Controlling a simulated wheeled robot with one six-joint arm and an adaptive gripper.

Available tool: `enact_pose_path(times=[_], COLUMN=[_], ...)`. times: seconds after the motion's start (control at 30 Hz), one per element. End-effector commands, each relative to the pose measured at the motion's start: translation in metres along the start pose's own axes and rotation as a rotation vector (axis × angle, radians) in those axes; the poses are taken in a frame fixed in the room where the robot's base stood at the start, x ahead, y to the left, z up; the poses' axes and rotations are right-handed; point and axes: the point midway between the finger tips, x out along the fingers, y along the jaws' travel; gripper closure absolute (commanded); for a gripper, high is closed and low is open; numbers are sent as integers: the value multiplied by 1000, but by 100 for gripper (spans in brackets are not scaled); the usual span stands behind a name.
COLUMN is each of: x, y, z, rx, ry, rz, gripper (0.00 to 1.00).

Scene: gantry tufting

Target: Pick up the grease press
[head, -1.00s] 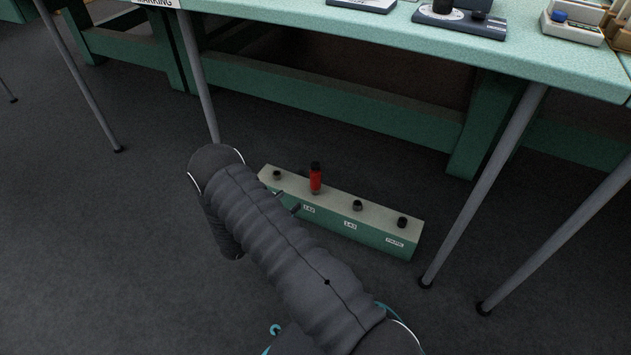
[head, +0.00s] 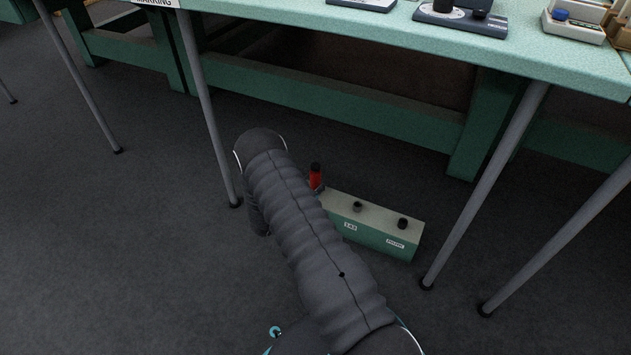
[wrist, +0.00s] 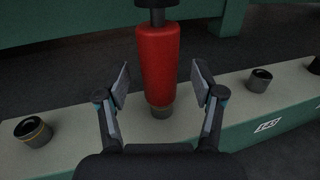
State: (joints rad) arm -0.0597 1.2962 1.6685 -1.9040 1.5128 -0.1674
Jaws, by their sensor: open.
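The grease press is a red cylinder with a black top (head: 316,180), standing upright in a low rack (head: 375,219) on the floor. In the head view my arm hides its lower part and the left end of the rack. In the wrist view the red grease press (wrist: 158,62) stands in the middle, its grey lower end in the rack. My gripper (wrist: 160,88) is open, with one finger on each side of the red body and a visible gap to each. In the head view my gripper is hidden behind my arm.
The rack has other dark sockets, one left (wrist: 33,131) and one right (wrist: 260,80) of the press. A green table (head: 420,50) stands above and behind, with thin grey legs (head: 490,185) close to the rack's right end. Open floor lies at left.

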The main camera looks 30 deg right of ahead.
Motion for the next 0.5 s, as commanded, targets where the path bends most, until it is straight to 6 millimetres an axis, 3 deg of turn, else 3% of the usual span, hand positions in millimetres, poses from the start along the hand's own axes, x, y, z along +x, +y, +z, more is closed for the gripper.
enact_pose_path(times=[0.13, 0.37, 0.5], x=[18, 20, 20], y=[0, 0, 0], z=[-1, 0, 0], rx=[1, 0, 0], ry=[1, 1, 0], rz=[-1, 1, 1], gripper=[33, 33, 65])
